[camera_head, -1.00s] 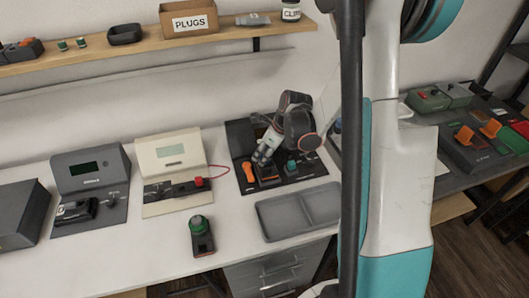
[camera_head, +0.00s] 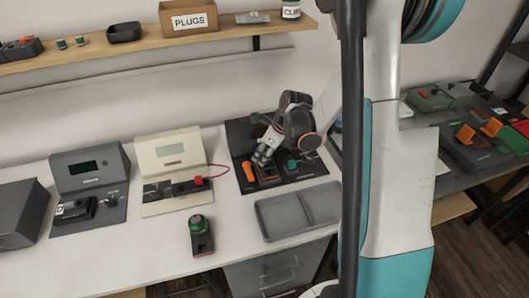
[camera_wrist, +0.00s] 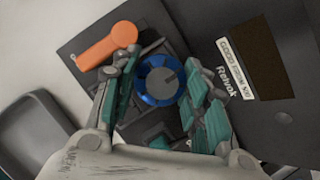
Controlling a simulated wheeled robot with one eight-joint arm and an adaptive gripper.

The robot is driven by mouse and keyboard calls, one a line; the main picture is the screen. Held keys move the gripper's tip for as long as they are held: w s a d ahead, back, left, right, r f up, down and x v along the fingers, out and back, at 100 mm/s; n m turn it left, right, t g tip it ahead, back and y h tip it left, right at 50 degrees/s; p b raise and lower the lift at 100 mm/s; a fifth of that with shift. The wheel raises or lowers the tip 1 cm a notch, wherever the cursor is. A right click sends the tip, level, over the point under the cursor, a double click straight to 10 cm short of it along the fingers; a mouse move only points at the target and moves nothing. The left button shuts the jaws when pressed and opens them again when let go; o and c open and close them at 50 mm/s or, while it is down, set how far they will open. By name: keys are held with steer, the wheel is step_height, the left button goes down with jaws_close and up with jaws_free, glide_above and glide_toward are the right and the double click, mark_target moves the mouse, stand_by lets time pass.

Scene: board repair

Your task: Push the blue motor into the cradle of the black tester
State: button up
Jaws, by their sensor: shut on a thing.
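The blue motor (camera_wrist: 158,79) shows end-on in the wrist view as a blue ring with a grey centre, between the fingers of my gripper (camera_wrist: 163,95). My gripper is shut on it, over the cradle area of the black tester (camera_wrist: 195,30). How deep the motor sits in the cradle cannot be told. The tester has an orange lever (camera_wrist: 107,46) beside the motor. In the head view my gripper (camera_head: 262,157) is low over the black tester (camera_head: 240,140), next to the orange lever (camera_head: 249,172). The fingers partly hide the cradle.
A grey two-part tray (camera_head: 262,235) lies in front of the tester. A cream tester (camera_head: 171,150) with a red cable and a dark grey tester (camera_head: 90,169) stand to the left. A green-topped device (camera_head: 200,235) stands near the front edge. A shelf (camera_head: 75,57) hangs above.

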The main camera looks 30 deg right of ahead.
steer(key=shift+f+b, duration=0.35)
steer(key=shift+f, duration=0.05)
stand_by(0.4)
steer(key=o, duration=1.2)
steer(key=shift+c, duration=0.2)
steer(key=shift+o, duration=1.3)
steer(key=shift+r+p, duration=1.05)
steer(key=shift+r, duration=0.6)
steer(key=shift+r+p, duration=1.85)
steer(key=shift+r, duration=1.05)
steer(key=shift+r, duration=0.1)
